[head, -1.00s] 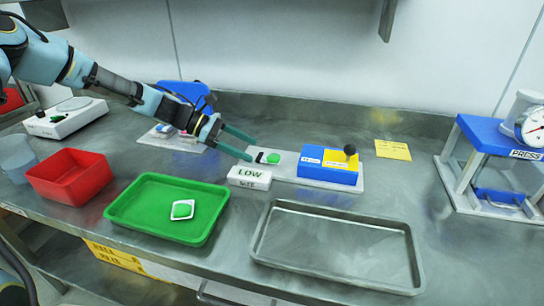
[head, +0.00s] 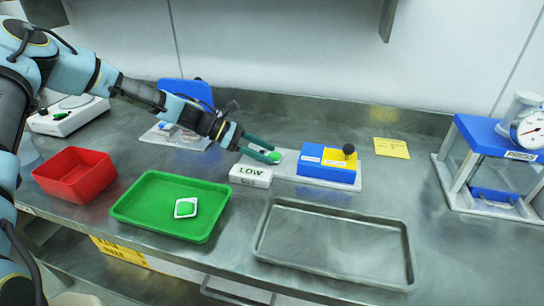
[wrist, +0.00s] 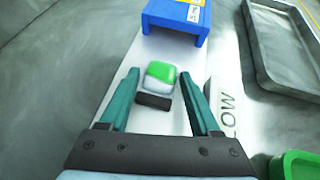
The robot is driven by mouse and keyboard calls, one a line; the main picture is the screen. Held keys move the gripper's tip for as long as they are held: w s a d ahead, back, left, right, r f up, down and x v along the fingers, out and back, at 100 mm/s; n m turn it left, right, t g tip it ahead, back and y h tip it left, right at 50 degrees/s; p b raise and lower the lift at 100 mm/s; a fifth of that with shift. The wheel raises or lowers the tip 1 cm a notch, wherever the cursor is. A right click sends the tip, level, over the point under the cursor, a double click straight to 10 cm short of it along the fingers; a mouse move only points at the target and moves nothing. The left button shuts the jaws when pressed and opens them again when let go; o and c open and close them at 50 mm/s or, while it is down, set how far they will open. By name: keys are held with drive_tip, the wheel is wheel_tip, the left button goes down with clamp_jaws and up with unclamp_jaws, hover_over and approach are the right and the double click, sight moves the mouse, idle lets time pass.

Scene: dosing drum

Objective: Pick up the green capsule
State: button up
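The green capsule (wrist: 161,72), with a green top and a pale lower part, sits on a white base plate (wrist: 188,114) in front of a blue block. My gripper (wrist: 158,75) is open. In the wrist view the capsule lies between its two green fingertips, with a gap on each side. In the head view my gripper (head: 273,154) is over the plate, and its fingers partly hide the capsule (head: 276,156). I cannot tell the exact height of the fingertips over the plate. A small black bar (wrist: 153,101) lies between the fingers, just on the near side of the capsule.
The blue and yellow block (head: 327,168) with a black knob stands beyond the capsule. A white LOW block (head: 250,175) is close beside my gripper. A green tray (head: 130,205) holds a white square with a green centre. An empty metal tray (head: 330,277) lies in front.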

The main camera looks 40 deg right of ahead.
clamp_jaws()
drive_tip(key=shift+r, duration=0.1)
idle(0.3)
wheel_tip(320, 180, up, 10)
drive_tip(key=b, duration=0.2)
drive_tip(key=shift+b, duration=0.35)
